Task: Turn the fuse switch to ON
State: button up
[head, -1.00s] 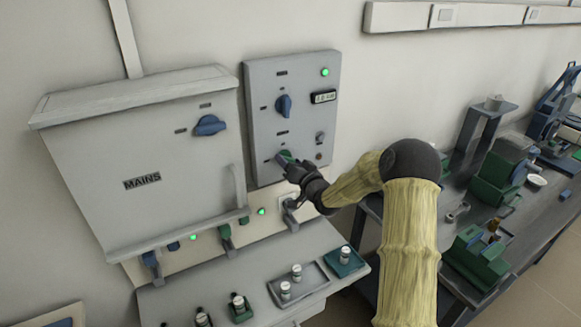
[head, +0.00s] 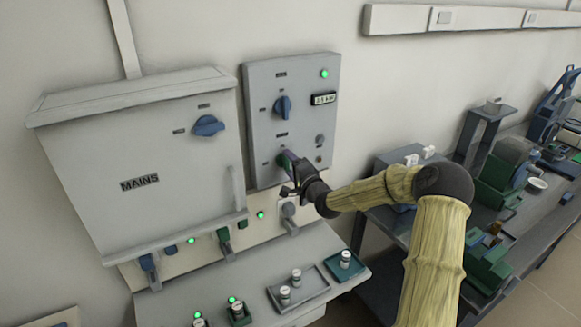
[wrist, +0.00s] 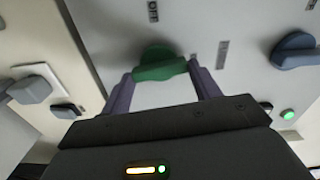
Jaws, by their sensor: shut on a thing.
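A grey control panel (head: 262,130) is on the wall right of the MAINS box. It carries a blue knob (head: 283,107) above and a green knob (head: 284,158) lower down. My gripper (head: 289,166) is at the green knob and partly hides it. In the wrist view the green knob (wrist: 160,66) sits between the two purple fingers of my gripper (wrist: 162,82), which is shut on it. An OFF label shows near the knob in the wrist view; I cannot read the other label beside it. Which knob is the fuse switch cannot be read.
The MAINS box (head: 100,205) with a blue knob (head: 208,125) stands close on the left. Below are levers with green lamps and a ledge (head: 255,315) holding several small cylinders, two showing green lights. A cluttered bench (head: 400,225) lies to the right.

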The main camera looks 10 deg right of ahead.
jog(key=shift+d+f+m, duration=0.1)
jog(key=shift+m, duration=0.6)
jog(key=o, duration=1)
jog(key=b+v, duration=0.3)
jog(key=v, duration=1.4)
jog(key=shift+s, duration=0.2)
